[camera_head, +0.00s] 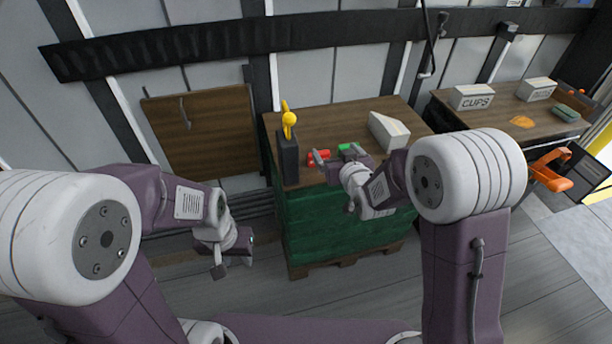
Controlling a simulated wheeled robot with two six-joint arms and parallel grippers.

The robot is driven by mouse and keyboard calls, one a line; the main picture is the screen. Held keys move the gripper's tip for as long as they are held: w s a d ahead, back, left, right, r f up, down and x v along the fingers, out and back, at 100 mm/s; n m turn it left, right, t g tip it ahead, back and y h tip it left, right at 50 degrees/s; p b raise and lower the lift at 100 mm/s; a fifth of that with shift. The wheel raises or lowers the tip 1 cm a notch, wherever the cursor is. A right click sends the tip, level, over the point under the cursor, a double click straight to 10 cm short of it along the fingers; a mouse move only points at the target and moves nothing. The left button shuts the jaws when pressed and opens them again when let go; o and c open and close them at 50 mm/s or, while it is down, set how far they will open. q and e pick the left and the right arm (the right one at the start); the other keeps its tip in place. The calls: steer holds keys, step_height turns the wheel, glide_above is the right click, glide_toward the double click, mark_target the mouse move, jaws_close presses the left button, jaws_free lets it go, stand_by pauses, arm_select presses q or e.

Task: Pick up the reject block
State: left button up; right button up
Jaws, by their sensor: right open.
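No label is readable on either, so I cannot tell by marking which is the reject block. My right gripper (338,156) is open at the stand's front edge; one finger partly covers the red block, the other is close to the green one. Whether either finger touches a block is unclear. My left gripper (233,267) hangs low, left of the stand, open and empty.
A dark holder (289,158) with yellow-handled items stands on the stand's left side. A white wedge-shaped box (388,131) is on its right. A second table (490,120) at the right carries a CUPS box (471,97). A wooden panel (201,132) is at the left wall.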

steer(key=shift+g+y, duration=0.3)
steer(key=shift+g, duration=0.1)
steer(key=w+a+f+b, duration=0.1)
steer(key=f, duration=0.1)
steer(key=f+b, duration=0.1)
steer(key=f, duration=0.2)
steer(key=w+a+f+b, duration=0.1)
steer(key=f, duration=0.1)
steer(key=shift+w+a+f, duration=0.35)
steer(key=b+x, duration=0.1)
steer(key=x, duration=0.4)
steer(key=shift+w+a, duration=0.1)
steer(key=shift+a, duration=0.05)
steer(key=shift+r, duration=0.1)
steer(key=shift+c, duration=0.6)
arm_select(q)
steer(key=f, duration=0.5)
steer(key=shift+w+d+f, duration=0.1)
steer(key=shift+d+f, duration=0.1)
steer(key=shift+f, duration=0.1)
arm_select(e)
steer(key=c, duration=1.3)
